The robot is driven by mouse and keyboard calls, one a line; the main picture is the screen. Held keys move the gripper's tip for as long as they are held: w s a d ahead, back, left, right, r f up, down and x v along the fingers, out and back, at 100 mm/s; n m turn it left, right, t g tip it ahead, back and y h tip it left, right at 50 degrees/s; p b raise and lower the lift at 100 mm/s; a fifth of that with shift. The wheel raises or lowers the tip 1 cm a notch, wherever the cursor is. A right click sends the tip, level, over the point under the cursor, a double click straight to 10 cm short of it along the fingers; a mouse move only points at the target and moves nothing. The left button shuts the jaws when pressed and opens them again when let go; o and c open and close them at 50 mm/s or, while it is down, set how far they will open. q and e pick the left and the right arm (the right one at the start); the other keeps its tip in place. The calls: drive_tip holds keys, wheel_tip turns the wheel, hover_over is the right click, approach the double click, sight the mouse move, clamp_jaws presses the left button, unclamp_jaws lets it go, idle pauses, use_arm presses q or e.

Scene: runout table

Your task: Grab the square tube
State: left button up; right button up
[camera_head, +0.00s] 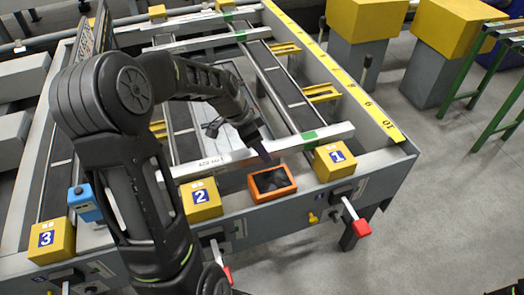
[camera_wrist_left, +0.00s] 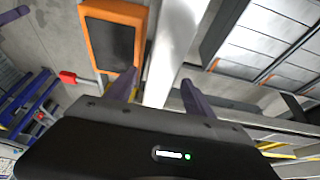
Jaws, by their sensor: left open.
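The square tube (camera_head: 222,162) is a long pale bar with dark lettering and a green mark near its right end. It lies across the front of the runout table (camera_head: 383,160). My left gripper (camera_head: 264,152) is over the tube's middle, pointing down, with its fingers open. In the left wrist view, the tube (camera_wrist_left: 176,45) runs between the two spread fingers of the left gripper (camera_wrist_left: 157,88). Part of it is hidden behind the gripper body. I cannot tell how deep the tube sits between the fingers.
An orange-framed dark panel (camera_head: 272,183) is close beside the tube; it also shows in the left wrist view (camera_wrist_left: 112,40). Yellow blocks numbered 1 (camera_head: 335,161), 2 (camera_head: 201,200) and 3 (camera_head: 52,240) line the front edge. More pale bars (camera_head: 207,42) lie farther back.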

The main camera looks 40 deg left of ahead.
use_arm(q)
drive_tip(key=shift+w+d+f, duration=0.15)
drive_tip(key=shift+w+f, duration=0.05)
drive_tip(key=shift+f, duration=0.45)
drive_tip(key=shift+c, duration=0.2)
clamp_jaws()
idle(0.4)
idle(0.8)
